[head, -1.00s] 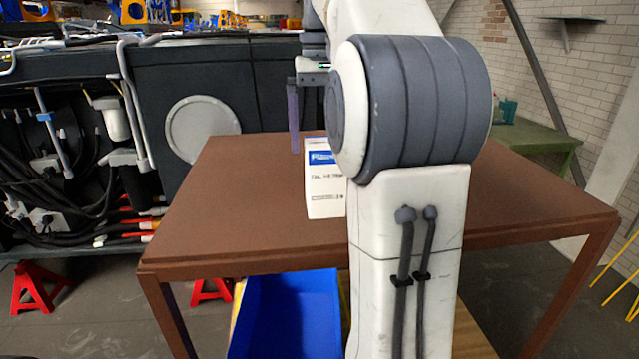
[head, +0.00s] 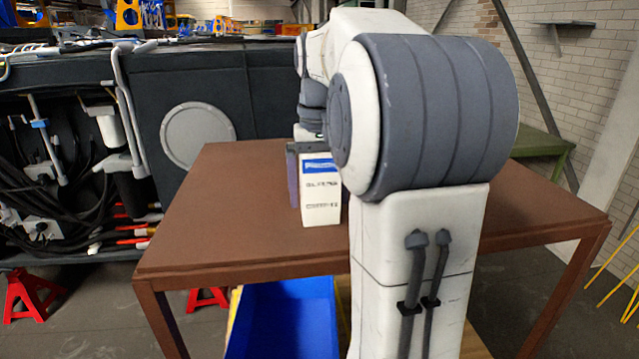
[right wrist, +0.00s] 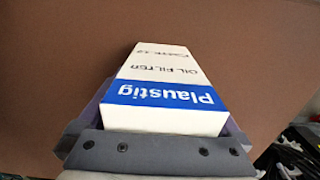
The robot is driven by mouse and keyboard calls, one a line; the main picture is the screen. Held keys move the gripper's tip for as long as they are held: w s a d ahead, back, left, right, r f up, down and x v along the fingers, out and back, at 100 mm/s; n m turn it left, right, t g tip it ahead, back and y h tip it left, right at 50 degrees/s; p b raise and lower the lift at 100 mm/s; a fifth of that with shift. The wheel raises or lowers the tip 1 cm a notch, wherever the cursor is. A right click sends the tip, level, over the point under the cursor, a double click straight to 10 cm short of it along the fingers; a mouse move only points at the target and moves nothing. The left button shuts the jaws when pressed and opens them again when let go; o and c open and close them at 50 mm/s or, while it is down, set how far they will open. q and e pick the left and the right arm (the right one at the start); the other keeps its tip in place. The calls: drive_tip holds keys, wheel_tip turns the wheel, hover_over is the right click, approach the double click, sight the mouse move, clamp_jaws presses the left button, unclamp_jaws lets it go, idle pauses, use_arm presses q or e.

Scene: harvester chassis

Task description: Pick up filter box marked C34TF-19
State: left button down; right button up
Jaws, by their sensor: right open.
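A white filter box (head: 320,192) with a blue band stands upright on the brown table (head: 240,225). In the right wrist view the box (right wrist: 165,78) reads "Plaustig" and "OIL FILTER"; its code line is too blurred to read for sure. My right gripper (head: 306,182) is open at the box, one finger showing along its left side. In the right wrist view, the right gripper (right wrist: 155,130) has a purplish finger on each side of the box. Whether the fingers touch it I cannot tell. My arm hides part of the table. My left gripper is not in view.
A blue bin (head: 285,318) stands below the table's front edge. The dark harvester chassis (head: 265,90) with hoses is behind and left. A green bench (head: 540,143) stands at the back right. The table's left part is bare.

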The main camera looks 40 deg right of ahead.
drive_tip(key=c, duration=1.5)
clamp_jaws()
drive_tip(key=shift+r, duration=0.15)
